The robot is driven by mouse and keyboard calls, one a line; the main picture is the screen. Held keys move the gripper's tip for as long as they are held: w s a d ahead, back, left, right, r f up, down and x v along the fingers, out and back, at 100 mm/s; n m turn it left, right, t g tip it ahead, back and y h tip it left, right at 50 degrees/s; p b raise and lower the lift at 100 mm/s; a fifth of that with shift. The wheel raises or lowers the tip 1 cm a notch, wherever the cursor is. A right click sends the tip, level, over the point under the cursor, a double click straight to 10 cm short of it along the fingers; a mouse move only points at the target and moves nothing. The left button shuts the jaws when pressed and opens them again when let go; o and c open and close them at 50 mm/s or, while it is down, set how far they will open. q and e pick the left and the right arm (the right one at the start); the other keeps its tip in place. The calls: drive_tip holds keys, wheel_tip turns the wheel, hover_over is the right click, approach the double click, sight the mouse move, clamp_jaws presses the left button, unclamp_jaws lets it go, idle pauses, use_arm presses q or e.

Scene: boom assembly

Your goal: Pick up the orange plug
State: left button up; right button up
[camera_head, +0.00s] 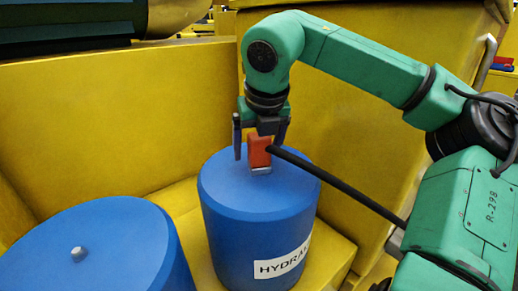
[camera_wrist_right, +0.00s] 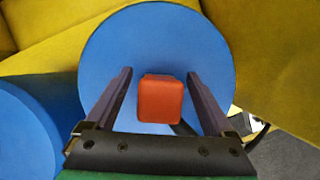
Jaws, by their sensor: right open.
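The orange plug (camera_head: 259,150) stands on top of a blue drum (camera_head: 262,205) in the head view. In the right wrist view the plug (camera_wrist_right: 160,98) appears as an orange block between the fingers. My right gripper (camera_head: 262,150) is open, pointing down with its fingers on either side of the plug. In the right wrist view, gaps show between the plug and both fingers of the gripper (camera_wrist_right: 160,78). My left gripper is not in view.
A second blue drum (camera_head: 95,250) with a small grey knob (camera_head: 77,253) stands at the lower left. Yellow walls (camera_head: 120,110) rise behind the drums. The labelled drum stands on a yellow ledge (camera_head: 335,258). Part of a green arm fills the right side.

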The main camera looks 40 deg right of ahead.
drive_tip(key=shift+s, duration=0.1)
drive_tip(key=shift+c, duration=0.3)
clamp_jaws()
drive_tip(key=shift+r, duration=0.1)
